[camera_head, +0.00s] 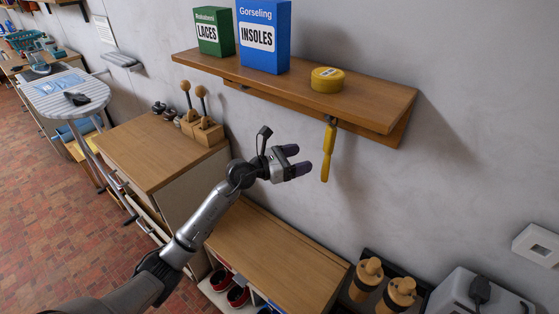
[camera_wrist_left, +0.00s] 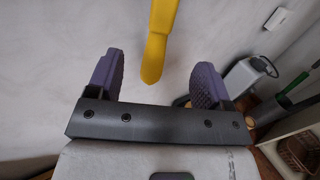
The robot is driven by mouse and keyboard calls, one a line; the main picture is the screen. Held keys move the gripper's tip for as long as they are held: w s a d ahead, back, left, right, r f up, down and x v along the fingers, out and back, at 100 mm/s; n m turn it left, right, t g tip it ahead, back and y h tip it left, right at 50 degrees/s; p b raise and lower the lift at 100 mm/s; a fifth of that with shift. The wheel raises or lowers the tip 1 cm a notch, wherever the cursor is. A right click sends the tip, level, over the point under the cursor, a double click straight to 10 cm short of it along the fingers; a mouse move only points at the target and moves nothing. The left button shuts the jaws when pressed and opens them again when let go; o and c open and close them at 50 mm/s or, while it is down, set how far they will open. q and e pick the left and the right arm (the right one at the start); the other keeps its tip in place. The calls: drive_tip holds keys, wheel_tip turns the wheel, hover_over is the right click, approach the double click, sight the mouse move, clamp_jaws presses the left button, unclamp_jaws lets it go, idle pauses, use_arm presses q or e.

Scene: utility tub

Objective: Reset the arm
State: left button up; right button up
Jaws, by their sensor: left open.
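My left gripper (camera_head: 298,162) is open and empty, with its arm stretched in from the lower left. It is in front of the wall, below the wooden shelf (camera_head: 390,108) and above the lower cabinet top. A yellow shoehorn-like tool (camera_head: 328,152) hangs from under the shelf, just right of the fingertips. In the left wrist view, the yellow tool (camera_wrist_left: 157,45) hangs beyond the gap between the two purple finger pads (camera_wrist_left: 158,80). The fingers look apart from it. My right gripper is not in view.
The shelf holds a green LACES box (camera_head: 214,32), a blue INSOLES box (camera_head: 263,38) and a yellow tin (camera_head: 327,79). A wooden cabinet (camera_head: 150,150) stands left, and a lower bench (camera_head: 270,255) lies below. Wooden shoe trees (camera_head: 368,275) and a grey machine (camera_head: 465,292) are lower right.

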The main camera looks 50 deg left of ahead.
use_arm(q)
drive_tip(key=shift+v, duration=2.95)
